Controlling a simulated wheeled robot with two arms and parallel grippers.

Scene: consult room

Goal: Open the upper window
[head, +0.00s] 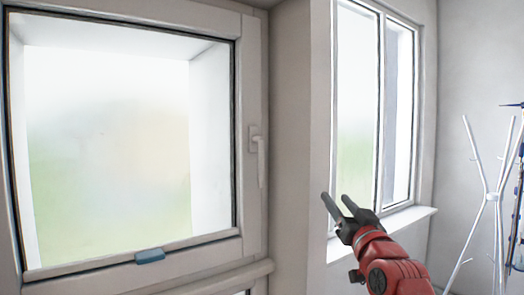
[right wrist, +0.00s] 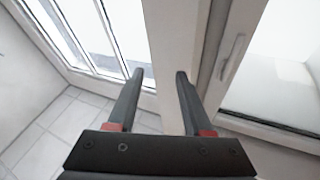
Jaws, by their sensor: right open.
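The upper window (head: 110,140) fills the left of the head view, a pale frame around a blurred pane. Its sash appears closed against the frame. Its white handle (head: 257,155) is on the right side of the frame, with the lever pointing down. The handle also shows in the right wrist view (right wrist: 232,56), to the right of the fingers. My right gripper (head: 337,203) is open and empty, to the right of and below the handle, apart from it. In the right wrist view its two fingers (right wrist: 157,78) point toward the pale wall post. My left gripper is not in view.
A second window (head: 358,115) with a sill (head: 400,222) is at the right, behind my right arm. A white coat stand (head: 492,197) stands at the far right. A blue-grey piece (head: 150,256) sits on the upper window's bottom rail. Tiled floor (right wrist: 55,125) shows lower left in the wrist view.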

